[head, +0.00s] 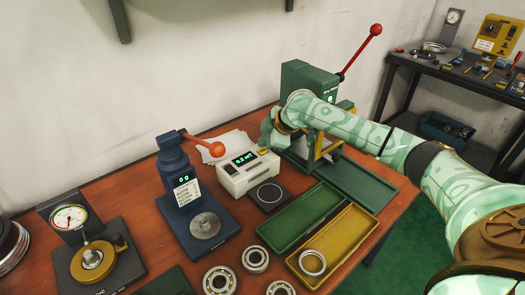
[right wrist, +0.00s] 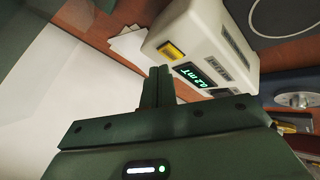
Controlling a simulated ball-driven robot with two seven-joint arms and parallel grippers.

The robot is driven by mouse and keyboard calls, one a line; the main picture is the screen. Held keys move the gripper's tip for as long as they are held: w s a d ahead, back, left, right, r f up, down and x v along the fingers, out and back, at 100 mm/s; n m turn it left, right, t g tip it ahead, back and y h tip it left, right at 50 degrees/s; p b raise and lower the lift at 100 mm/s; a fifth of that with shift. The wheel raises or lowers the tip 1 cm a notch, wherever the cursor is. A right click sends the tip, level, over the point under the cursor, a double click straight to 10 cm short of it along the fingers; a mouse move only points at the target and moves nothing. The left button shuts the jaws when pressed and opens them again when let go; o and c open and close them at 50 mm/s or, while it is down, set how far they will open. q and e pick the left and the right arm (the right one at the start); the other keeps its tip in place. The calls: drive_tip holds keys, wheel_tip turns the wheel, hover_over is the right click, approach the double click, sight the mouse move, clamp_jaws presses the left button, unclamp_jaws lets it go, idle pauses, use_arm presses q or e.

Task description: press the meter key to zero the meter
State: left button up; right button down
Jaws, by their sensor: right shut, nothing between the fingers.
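The meter (head: 250,178) is a white box on the wooden bench in the head view, with a lit green display reading about 0.2 mT. It also shows in the right wrist view (right wrist: 205,40), with its display (right wrist: 194,75) and a yellow key (right wrist: 171,51) on the same face. My right gripper (head: 268,141) is behind the meter in the head view, its fingertips hard to make out. In the right wrist view its fingers (right wrist: 160,72) are shut and empty, their tips close to the yellow key; I cannot tell if they touch. My left gripper is not in view.
A green press (head: 305,76) with a red-knobbed lever stands beside my right arm. A blue device (head: 172,165) with an orange-knobbed lever stands left of the meter. Green (head: 303,214) and yellow (head: 345,243) trays and several bearing rings lie in front. White paper lies behind the meter.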

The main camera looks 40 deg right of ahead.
sight(265, 152)
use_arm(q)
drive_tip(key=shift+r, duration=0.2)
use_arm(e)
drive_tip(key=shift+f, duration=0.2)
drive_tip(key=shift+f, duration=0.1)
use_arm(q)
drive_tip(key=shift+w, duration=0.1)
use_arm(e)
drive_tip(key=shift+f, duration=0.1)
use_arm(q)
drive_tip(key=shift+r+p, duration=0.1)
drive_tip(key=shift+p, duration=0.2)
use_arm(e)
drive_tip(key=shift+f, duration=0.35)
idle(0.3)
use_arm(q)
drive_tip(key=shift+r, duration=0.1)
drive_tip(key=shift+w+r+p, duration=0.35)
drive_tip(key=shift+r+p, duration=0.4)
drive_tip(key=shift+p, duration=0.15)
use_arm(e)
drive_tip(key=shift+r, duration=0.75)
